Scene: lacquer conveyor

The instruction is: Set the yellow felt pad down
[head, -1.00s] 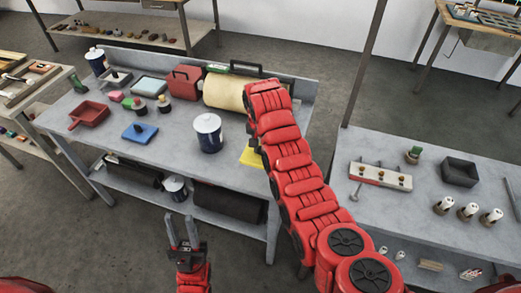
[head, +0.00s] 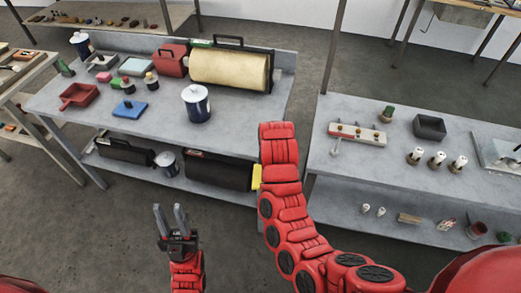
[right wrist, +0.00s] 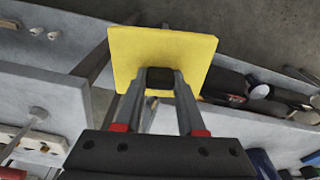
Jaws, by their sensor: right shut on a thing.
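The yellow felt pad (right wrist: 165,48) is a flat square between the fingers of my right gripper (right wrist: 160,80) in the right wrist view. That gripper is shut on it and holds it in the air. The right gripper itself is hidden behind the arm there. My left gripper (head: 172,221) is open and empty above the floor, with its two fingers apart.
The left bench (head: 235,135) carries a white-and-blue canister (head: 196,103), a blue block (head: 129,109), a red tray (head: 79,95) and a cream roll (head: 229,70). Its front right top is bare. The right bench (head: 350,165) has a slotted block (head: 357,134) and a dark bin (head: 429,126).

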